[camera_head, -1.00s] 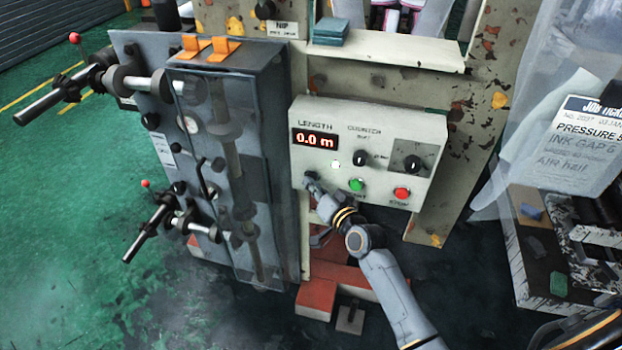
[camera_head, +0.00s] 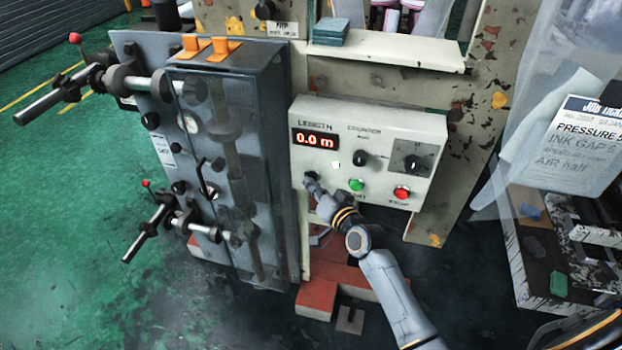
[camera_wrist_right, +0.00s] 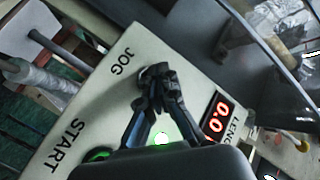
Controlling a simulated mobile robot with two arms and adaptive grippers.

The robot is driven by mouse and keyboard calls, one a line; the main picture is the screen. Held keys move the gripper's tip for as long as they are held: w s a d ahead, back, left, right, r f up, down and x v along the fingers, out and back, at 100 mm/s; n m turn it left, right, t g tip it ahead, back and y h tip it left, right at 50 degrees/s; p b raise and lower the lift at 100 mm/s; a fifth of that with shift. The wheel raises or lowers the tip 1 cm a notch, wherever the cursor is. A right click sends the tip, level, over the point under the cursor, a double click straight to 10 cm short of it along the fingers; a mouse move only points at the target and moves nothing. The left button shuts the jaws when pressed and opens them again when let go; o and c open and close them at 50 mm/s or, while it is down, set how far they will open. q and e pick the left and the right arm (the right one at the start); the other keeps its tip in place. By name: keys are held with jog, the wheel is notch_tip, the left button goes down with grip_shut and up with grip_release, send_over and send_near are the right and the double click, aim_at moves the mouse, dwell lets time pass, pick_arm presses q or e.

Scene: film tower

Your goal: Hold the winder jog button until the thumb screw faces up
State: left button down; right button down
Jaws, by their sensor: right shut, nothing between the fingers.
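The control panel (camera_head: 325,185) has a red length display (camera_head: 316,139) reading 0.0 m. My right gripper (camera_head: 310,180) is shut and empty, its fingertips at the panel's lower left. In the right wrist view the shut fingertips (camera_wrist_right: 155,76) are at the jog button (camera_wrist_right: 150,72), beside the JOG label (camera_wrist_right: 123,62). They cover most of the button; whether it is pressed in cannot be told. At the left, the upper shaft (camera_head: 45,102) and lower shaft (camera_head: 140,244) each have a red-tipped pin pointing up. I cannot tell which part is the thumb screw. My left gripper is not in view.
The green start button (camera_head: 356,184), red button (camera_head: 401,192) and black knobs are close to my right gripper. A grey cabinet (camera_head: 270,110) with a clear cover stands left of the panel. A cluttered bench (camera_head: 535,265) is at the right. Green floor (camera_head: 60,200) is open at the left.

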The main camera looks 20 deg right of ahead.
dwell(0.8)
jog(key=shift+s+a+p, duration=0.5)
jog(key=shift+s+p, duration=0.05)
jog(key=shift+s, duration=0.25)
jog(key=s+a+p, duration=0.1)
jog(key=s, duration=0.1)
jog(key=s+a+p, duration=0.1)
jog(key=s, duration=0.1)
jog(key=shift+a, duration=0.4)
